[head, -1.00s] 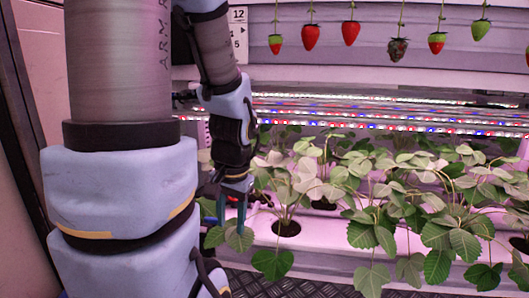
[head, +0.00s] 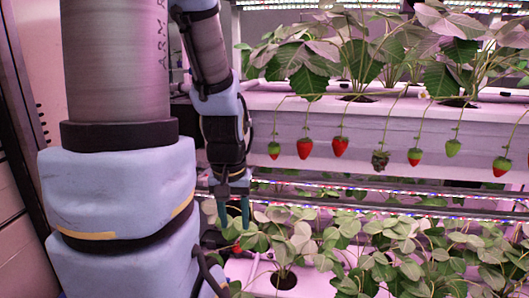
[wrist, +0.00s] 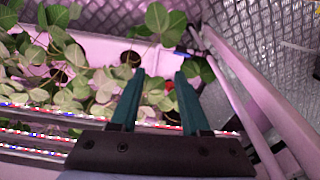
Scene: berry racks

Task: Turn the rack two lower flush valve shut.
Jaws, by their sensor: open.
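My gripper (head: 233,220) hangs fingers down at the left end of the lower plant row in the head view. In the wrist view my gripper (wrist: 159,76) shows two teal fingers spread apart with nothing held between them. A small red part (wrist: 169,86) shows beyond the fingers, partly covered by leaves; I cannot tell if it is a valve handle or a berry. A small blue piece (wrist: 182,51) lies past the right fingertip, near the end of the trough. I cannot make out the lower flush valve for certain in either view.
The lower trough (wrist: 100,45) is full of leafy plants. LED strips (head: 350,196) run above it. The upper trough (head: 400,130) has several berries hanging below it. A pale diagonal post (wrist: 255,100) stands right of the fingers in the wrist view.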

